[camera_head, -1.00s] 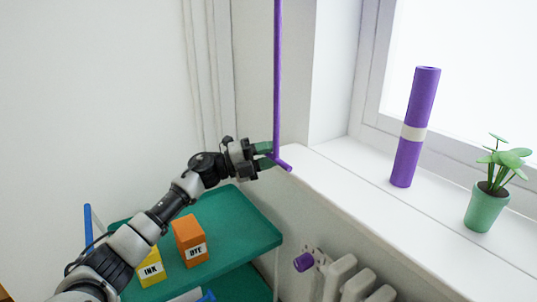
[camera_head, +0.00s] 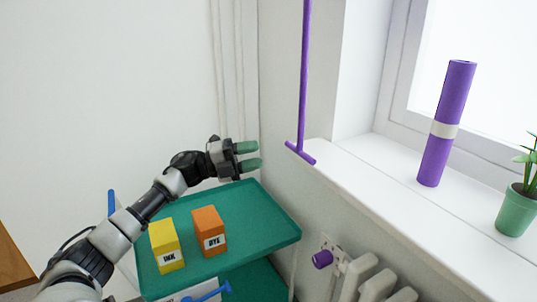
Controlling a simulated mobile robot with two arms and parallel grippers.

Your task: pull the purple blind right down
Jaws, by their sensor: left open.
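A long purple pull rod (camera_head: 304,80) hangs down in front of the wall corner beside the window, with a short purple crossbar handle (camera_head: 300,153) at its lower end. The blind itself is not in view. My left gripper (camera_head: 248,155) is to the left of the handle, with its two green fingers apart and pointing right. A clear gap lies between its fingertips and the handle, and nothing is between the fingers. My right gripper is not in view.
A green trolley (camera_head: 270,215) below holds a yellow INK box (camera_head: 167,247) and an orange DYE box (camera_head: 209,230). The white sill (camera_head: 400,185) bears a purple roll (camera_head: 446,123) and a potted plant (camera_head: 516,208). A radiator with a purple knob (camera_head: 322,260) is under the sill.

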